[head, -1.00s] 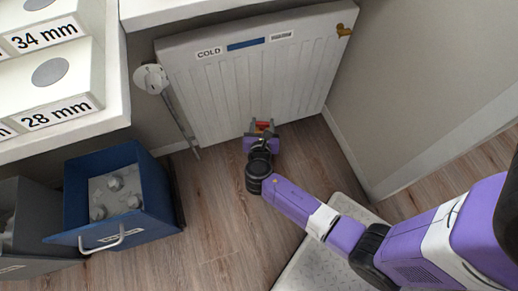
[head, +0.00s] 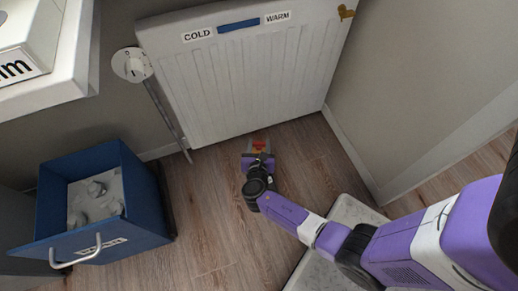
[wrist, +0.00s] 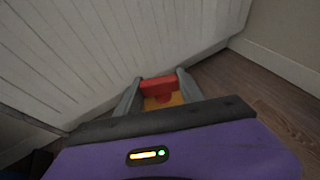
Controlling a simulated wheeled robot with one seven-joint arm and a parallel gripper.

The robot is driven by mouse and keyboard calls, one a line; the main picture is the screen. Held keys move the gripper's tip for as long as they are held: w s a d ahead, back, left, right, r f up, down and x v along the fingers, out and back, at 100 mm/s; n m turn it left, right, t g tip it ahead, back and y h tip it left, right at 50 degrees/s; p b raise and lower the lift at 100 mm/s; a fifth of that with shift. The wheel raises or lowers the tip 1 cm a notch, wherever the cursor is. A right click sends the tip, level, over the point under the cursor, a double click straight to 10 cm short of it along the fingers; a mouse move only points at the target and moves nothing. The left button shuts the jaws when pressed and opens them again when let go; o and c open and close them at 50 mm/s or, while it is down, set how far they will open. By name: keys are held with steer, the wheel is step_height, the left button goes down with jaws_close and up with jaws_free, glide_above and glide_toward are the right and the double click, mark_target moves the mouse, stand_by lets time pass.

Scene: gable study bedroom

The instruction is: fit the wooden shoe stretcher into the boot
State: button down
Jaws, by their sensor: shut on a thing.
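My gripper (head: 258,146) is low in front of the white radiator, over the wooden floor. It is shut on a small red and orange thing (wrist: 157,86), which sits between the two grey fingers in the wrist view. The red part also shows between the fingers in the head view (head: 258,144). Only part of this thing shows, and I cannot tell what it is. I see no boot and nothing that is clearly a wooden shoe stretcher in these frames.
The radiator (head: 230,90) stands behind my gripper, with a dial valve (head: 131,65) and pipe at its left. A blue drawer (head: 125,225) holding grey knobbed things juts out at left. A pale textured mat (head: 350,213) lies at right. Wooden floor (head: 215,215) is clear between.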

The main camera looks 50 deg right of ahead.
steer(key=shift+f+b, duration=0.3)
steer(key=shift+f, duration=0.65)
steer(key=shift+f, duration=0.2)
steer(key=c, duration=0.7)
jaws_free()
steer(key=shift+r, duration=0.1)
